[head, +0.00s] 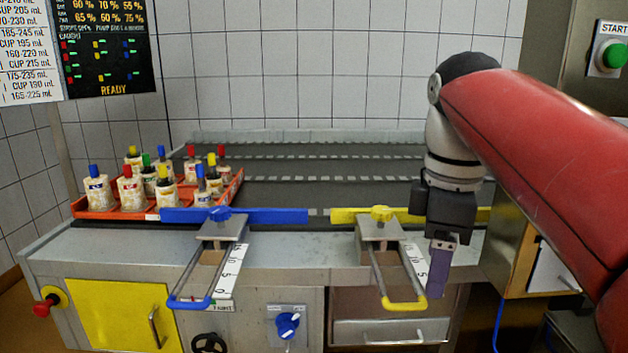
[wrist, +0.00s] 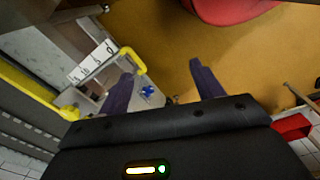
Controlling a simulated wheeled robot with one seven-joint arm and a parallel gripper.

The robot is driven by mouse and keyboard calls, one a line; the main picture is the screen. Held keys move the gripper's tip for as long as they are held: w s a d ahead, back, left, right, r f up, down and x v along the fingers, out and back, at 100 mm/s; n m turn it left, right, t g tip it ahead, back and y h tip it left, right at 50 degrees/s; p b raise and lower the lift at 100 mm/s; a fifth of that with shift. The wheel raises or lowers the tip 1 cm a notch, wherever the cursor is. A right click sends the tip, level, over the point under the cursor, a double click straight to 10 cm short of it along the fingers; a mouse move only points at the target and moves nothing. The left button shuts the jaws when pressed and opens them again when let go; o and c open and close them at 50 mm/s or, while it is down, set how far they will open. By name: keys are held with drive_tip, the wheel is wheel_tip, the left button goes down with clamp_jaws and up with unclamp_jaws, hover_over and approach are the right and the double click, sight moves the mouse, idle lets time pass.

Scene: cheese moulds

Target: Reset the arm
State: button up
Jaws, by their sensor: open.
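My gripper (head: 440,265) hangs at the right of the bench in the head view, pointing down beside the yellow-handled slide. In the wrist view my gripper (wrist: 163,82) shows two dark purple fingers spread wide apart, with nothing between them but the floor and part of the bench front. My red arm comes in from the right edge of the head view. The yellow handle (head: 405,306) also shows in the wrist view (wrist: 135,58), close to the left finger. I cannot tell from the views whether the finger touches it.
A red-orange tray (head: 85,208) with several capped cups stands at the back left. A blue bar (head: 275,215) and blue handle (head: 188,303) lie left of the yellow bar (head: 345,214). A metal box (head: 515,245) stands close right of my gripper. A green START button (head: 612,55) is upper right.

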drive_tip(key=s+f+m+t, duration=0.2)
drive_tip(key=s+f+m, duration=0.2)
drive_tip(key=f+m, duration=0.3)
drive_tip(key=s+f+m+t, duration=0.3)
drive_tip(key=f+m, duration=0.3)
drive_tip(key=f, duration=0.6)
drive_tip(key=shift+s+a+f+m, duration=0.2)
drive_tip(key=shift+s+m, duration=0.2)
drive_tip(key=shift+s, duration=0.15)
